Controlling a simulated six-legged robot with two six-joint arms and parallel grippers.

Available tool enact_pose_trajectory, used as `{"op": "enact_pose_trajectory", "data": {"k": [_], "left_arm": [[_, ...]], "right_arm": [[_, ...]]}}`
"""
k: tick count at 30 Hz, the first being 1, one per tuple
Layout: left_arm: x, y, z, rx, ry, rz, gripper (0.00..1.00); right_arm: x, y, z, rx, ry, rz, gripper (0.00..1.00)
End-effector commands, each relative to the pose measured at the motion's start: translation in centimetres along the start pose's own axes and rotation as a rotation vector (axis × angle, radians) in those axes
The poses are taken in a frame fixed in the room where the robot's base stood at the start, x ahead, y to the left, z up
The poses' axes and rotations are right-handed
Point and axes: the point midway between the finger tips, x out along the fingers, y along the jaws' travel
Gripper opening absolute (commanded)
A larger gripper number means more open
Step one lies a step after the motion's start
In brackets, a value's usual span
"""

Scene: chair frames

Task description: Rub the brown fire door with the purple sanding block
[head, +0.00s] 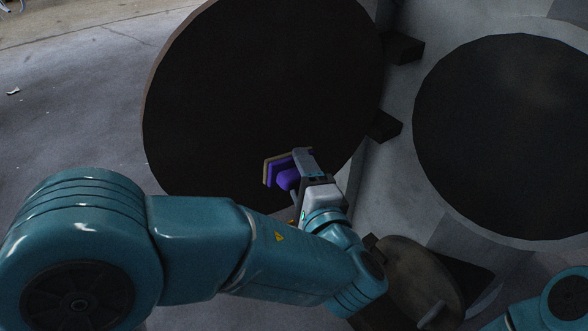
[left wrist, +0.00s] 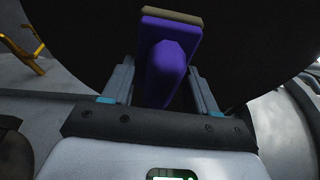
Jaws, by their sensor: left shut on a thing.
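The fire door (head: 262,80) is a large round disc, very dark brown, standing open on hinges at its right edge. In the left wrist view the dark door (left wrist: 250,40) fills most of the background. The purple sanding block (head: 286,175) has a tan pad and is in front of the door's lower part. It also shows in the left wrist view (left wrist: 168,55), pad at the far end. My left gripper (head: 304,165) is shut on the block's purple handle. Whether the pad touches the door I cannot tell. My right gripper is out of view.
A round dark opening (head: 505,135) in a grey metal wall is at the right. Two dark hinge brackets (head: 402,48) join door and wall. A smaller round hatch (head: 412,283) is below. Grey floor (head: 80,110) is open at the left. Yellow rails (left wrist: 22,47) show in the left wrist view.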

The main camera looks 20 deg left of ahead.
Motion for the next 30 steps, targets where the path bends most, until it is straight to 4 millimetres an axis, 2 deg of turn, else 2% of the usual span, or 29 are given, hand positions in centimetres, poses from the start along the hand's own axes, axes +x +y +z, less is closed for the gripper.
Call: {"op": "enact_pose_trajectory", "data": {"k": [10, 20, 30], "left_arm": [[-0.2, 0.0, -0.1, -0.002, 0.000, -0.002, 0.34], [-2.8, 0.0, -0.9, -0.002, 0.000, -0.001, 0.34], [-2.9, -0.1, -0.9, -0.001, -0.001, -0.001, 0.34]], "right_arm": [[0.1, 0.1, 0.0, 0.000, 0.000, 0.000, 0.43], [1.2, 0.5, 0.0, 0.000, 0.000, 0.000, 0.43], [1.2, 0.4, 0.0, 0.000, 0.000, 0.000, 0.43]]}}
